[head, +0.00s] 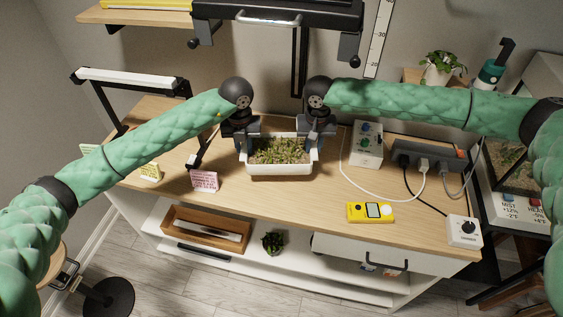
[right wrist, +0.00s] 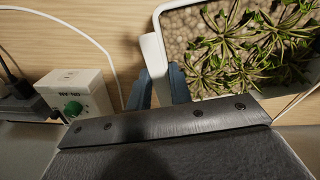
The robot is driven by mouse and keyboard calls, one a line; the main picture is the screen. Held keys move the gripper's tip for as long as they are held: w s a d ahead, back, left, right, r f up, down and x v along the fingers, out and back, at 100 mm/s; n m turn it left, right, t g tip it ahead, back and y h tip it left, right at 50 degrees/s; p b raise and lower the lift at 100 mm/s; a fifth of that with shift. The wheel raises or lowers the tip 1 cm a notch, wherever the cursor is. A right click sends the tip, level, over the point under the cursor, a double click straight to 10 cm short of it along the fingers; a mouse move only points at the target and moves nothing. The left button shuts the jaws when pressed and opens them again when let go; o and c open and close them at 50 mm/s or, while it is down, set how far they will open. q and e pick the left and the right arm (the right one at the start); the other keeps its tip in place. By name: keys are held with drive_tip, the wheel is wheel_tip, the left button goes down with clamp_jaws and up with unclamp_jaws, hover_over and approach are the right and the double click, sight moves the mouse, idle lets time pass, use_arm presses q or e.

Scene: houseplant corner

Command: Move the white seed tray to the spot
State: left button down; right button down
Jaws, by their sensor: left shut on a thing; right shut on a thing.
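The white seed tray (head: 281,171) holds small green plants in pale gravel. It is at the middle of the wooden table top, between my two grippers, and looks level. My left gripper (head: 243,142) is shut on its left end. My right gripper (head: 317,142) is shut on its right end. In the right wrist view the dark fingers (right wrist: 160,88) sit either side of the tray's white end handle (right wrist: 155,62). I cannot tell whether the tray touches the table. No marked spot stands out in these views.
A pink card (head: 205,181) stands left of the tray. A white box with a green knob (head: 366,144), a power strip (head: 430,154) and a white cable (head: 350,180) lie to the right. A yellow meter (head: 370,212) is near the front edge. The wood before the tray is clear.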

use_arm(q)
drive_tip(key=shift+w+a, duration=0.1)
use_arm(e)
drive_tip(key=shift+w+d, duration=0.15)
drive_tip(key=shift+d, duration=0.05)
use_arm(q)
drive_tip(key=shift+f, duration=0.25)
use_arm(e)
drive_tip(key=shift+f, duration=0.2)
